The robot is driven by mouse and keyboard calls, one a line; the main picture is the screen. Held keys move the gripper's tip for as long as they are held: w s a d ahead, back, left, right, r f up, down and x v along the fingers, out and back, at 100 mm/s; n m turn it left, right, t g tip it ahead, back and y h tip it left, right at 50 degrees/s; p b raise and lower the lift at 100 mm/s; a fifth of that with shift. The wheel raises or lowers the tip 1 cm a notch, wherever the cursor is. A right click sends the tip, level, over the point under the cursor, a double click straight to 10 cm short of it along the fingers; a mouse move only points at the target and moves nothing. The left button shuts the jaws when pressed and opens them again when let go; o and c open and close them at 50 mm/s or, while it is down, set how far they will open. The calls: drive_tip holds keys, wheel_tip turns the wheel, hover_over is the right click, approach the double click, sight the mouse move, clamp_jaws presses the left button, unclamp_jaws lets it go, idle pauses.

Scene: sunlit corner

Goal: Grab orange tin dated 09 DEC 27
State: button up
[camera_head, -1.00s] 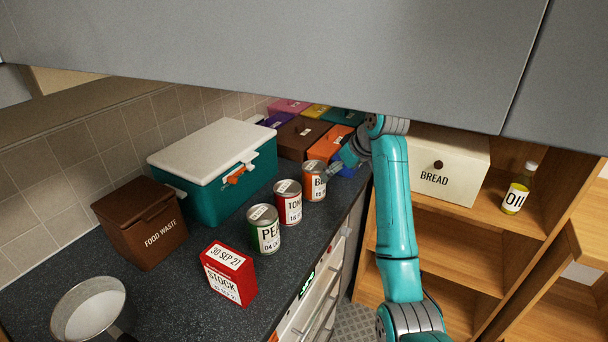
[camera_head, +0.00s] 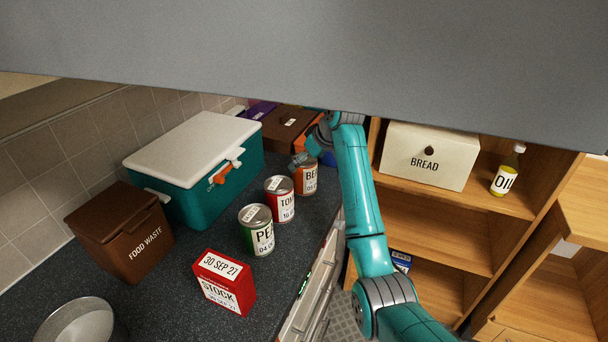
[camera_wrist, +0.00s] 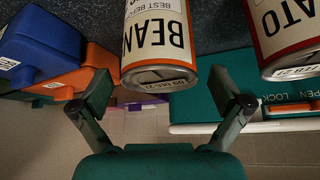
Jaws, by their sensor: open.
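The orange tin (camera_head: 306,181) is labelled BEANS and stands upright at the far end of a row of tins on the counter. In the wrist view the orange tin (camera_wrist: 156,40) appears upside down, with a date strip on its lid that is too small to read surely. My gripper (camera_head: 303,161) is at the lid end of this tin. In the wrist view my gripper (camera_wrist: 160,88) is open, with one finger on each side of the lid end and gaps showing. I cannot tell how deep the tin sits between the fingers.
The tomato tin (camera_head: 280,203) stands close beside the orange tin, then the pea tin (camera_head: 257,235) and the red stock box (camera_head: 225,284). A teal cooler (camera_head: 195,165) stands behind them. Coloured boxes (camera_wrist: 40,45) lie past the orange tin. A grey cabinet (camera_head: 300,60) overhangs the counter.

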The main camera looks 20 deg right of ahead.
drive_tip(key=x, duration=0.4)
drive_tip(key=shift+w+f, duration=0.1)
drive_tip(key=shift+f, duration=0.05)
drive_tip(key=c, duration=1.5)
